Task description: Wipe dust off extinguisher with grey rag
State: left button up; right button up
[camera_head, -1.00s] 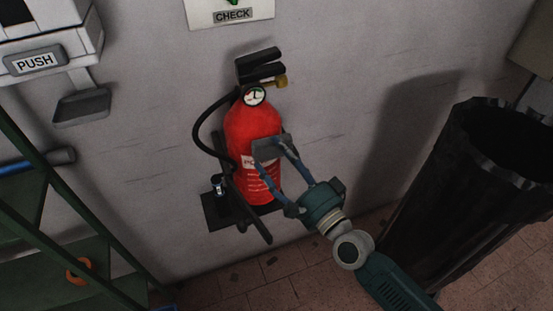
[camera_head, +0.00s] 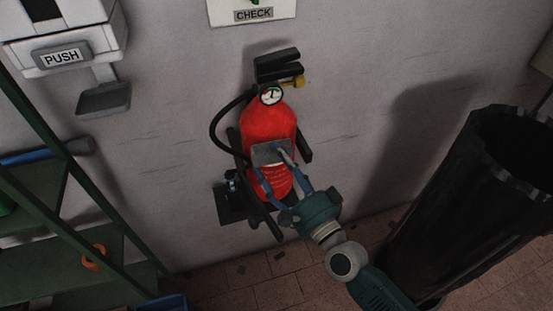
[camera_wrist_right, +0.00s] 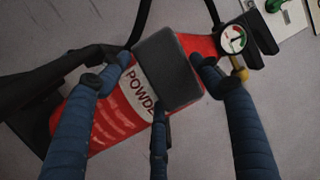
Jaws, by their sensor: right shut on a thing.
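The red fire extinguisher (camera_head: 268,124) hangs upright on the wall, with a pressure gauge, black handle and black hose. In the right wrist view its red body (camera_wrist_right: 98,115) carries a white label reading "POWDE", partly covered. The grey rag (camera_head: 271,153), a flat dark pad, lies over the middle of the extinguisher's front. It also shows in the right wrist view (camera_wrist_right: 167,70) between the fingers. My right gripper (camera_head: 272,158) is shut on the rag and holds it against or just in front of the extinguisher. I cannot make out any dust. My left gripper is out of view.
A black bin (camera_head: 455,205) stands at the right. A green shelf (camera_head: 75,228) is at the left, below a white dispenser marked PUSH (camera_head: 62,57). A black bracket (camera_head: 232,208) surrounds the extinguisher's lower part. A CHECK sign (camera_head: 253,14) is above.

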jog(key=shift+s+d, duration=0.25)
jog(key=shift+s, duration=0.55)
jog(key=shift+s+d, duration=0.3)
jog(key=shift+s, duration=0.45)
jog(key=shift+s+d, duration=0.25)
jog(key=shift+s, duration=0.55)
jog(key=shift+s, duration=0.15)
jog(key=v, duration=0.2)
jog(key=shift+s+r, duration=0.15)
jog(key=shift+s, duration=0.3)
jog(key=shift+w+p, duration=0.1)
jog(key=shift+p, duration=0.2)
jog(key=shift+w+a+r+p, duration=0.1)
jog(key=shift+w+a+p, duration=0.25)
jog(key=shift+w, duration=0.6)
jog(key=shift+w+a+p, duration=0.25)
jog(key=shift+w+p, duration=0.1)
jog(key=shift+w, duration=0.55)
jog(key=shift+w+a+p, duration=0.3)
jog(key=shift+w+p, duration=0.05)
jog(key=shift+w, duration=0.6)
jog(key=shift+w+a, duration=0.1)
jog(key=shift+w, duration=0.15)
jog(key=shift+w+a, duration=0.3)
jog(key=shift+w, duration=0.7)
jog(key=shift+c, duration=0.2)
